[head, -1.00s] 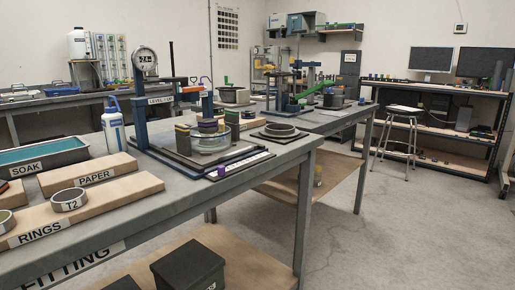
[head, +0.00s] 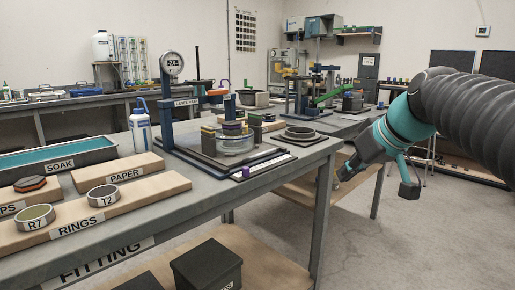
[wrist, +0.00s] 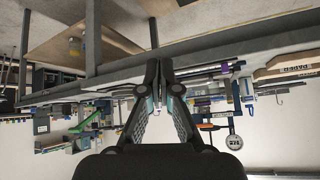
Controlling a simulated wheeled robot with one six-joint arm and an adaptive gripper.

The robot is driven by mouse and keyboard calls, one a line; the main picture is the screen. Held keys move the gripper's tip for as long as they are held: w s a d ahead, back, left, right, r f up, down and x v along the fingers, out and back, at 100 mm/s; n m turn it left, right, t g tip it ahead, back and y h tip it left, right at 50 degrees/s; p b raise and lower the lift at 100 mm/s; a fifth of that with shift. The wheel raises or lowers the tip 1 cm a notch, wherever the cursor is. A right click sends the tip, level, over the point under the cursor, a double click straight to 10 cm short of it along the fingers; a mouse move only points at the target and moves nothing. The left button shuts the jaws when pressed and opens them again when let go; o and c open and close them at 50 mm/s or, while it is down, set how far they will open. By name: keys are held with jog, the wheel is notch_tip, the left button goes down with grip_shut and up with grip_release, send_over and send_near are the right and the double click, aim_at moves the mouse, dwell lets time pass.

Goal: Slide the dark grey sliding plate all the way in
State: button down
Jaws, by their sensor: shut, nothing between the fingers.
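A dark grey plate (head: 207,155) lies at the foot of the blue lever frame (head: 166,120) on the near bench, under a round clear dish (head: 234,146). It looks like the sliding plate, but I cannot tell how far in it is. A white marked strip (head: 268,166) with a purple block (head: 246,172) runs along its front edge. My gripper (head: 341,176) is beyond the bench's right end, apart from the frame and the plate. In the wrist view, its fingers (wrist: 158,72) are together with nothing between them; the bench appears upside down behind them.
A dark square plate with a ring (head: 299,132) lies right of the frame. A white bottle (head: 140,128) stands to its left. Boards with rings (head: 104,196) and a soak tray (head: 50,160) fill the bench's left. Another bench (head: 350,122) stands behind. Floor right of the bench is open.

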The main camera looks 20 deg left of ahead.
aim_at(266, 153)
jog(key=w+a+r+n+g+y, duration=0.1)
jog(key=w+a+r+n+y, duration=0.35)
jog(key=a, duration=0.85)
jog(key=shift+h, duration=0.75)
jog(key=shift+w+r+b+x, duration=0.15)
jog(key=shift+w+x, duration=0.15)
jog(key=shift+x, duration=1.05)
jog(key=shift+w+r+b+x, duration=0.15)
jog(key=shift+w+b+x, duration=0.1)
jog(key=shift+x, duration=1.15)
jog(key=shift+w+r+b+x, duration=0.1)
jog(key=shift+w+x, duration=0.2)
jog(key=shift+x, duration=1.05)
